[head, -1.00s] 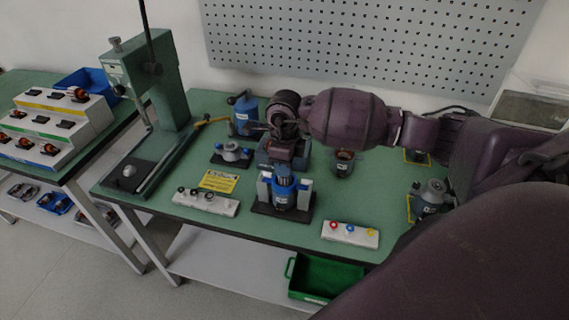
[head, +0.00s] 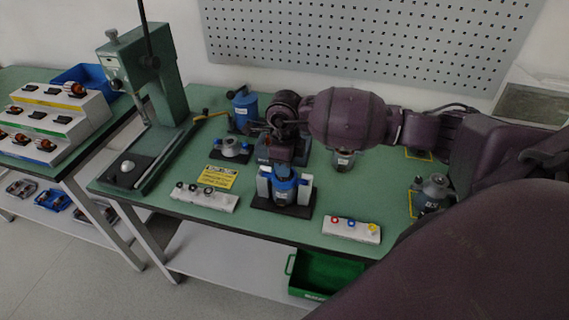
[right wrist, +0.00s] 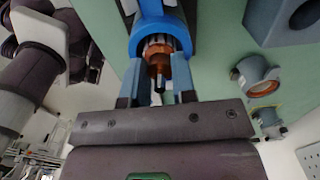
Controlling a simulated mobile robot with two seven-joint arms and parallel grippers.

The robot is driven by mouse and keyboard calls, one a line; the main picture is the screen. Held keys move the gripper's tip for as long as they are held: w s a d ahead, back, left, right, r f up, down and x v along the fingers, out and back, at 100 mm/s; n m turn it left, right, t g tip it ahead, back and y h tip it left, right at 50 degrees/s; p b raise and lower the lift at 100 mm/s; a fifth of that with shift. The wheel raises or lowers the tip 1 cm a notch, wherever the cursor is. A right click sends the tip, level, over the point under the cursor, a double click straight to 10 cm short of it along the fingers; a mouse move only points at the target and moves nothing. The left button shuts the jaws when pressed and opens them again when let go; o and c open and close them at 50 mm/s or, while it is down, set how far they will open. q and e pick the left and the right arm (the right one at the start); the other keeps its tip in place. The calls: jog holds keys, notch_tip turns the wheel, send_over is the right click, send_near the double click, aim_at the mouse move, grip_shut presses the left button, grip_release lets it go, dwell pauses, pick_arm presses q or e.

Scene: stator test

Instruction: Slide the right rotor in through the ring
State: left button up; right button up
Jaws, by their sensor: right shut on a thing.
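The blue ring (head: 284,190) stands upright on a black base between two white blocks, near the middle of the green table. The rotor's far part is inside the opening of the blue ring (right wrist: 137,42). How deep it sits cannot be told. My left gripper is not in view.
A green press (head: 155,100) stands at the left of the table. A yellow sign (head: 210,177) and a white strip with dark rings (head: 205,198) lie left of the ring. A white strip with coloured rings (head: 351,230) lies front right. Grey motor housings (head: 433,190) stand to the right.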

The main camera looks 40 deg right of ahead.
jog(key=o, duration=0.9)
jog(key=shift+c, duration=0.2)
jog(key=shift+r, duration=0.1)
notch_tip(320, 180, up, 11)
jog(key=shift+f, duration=0.15)
dwell(0.5)
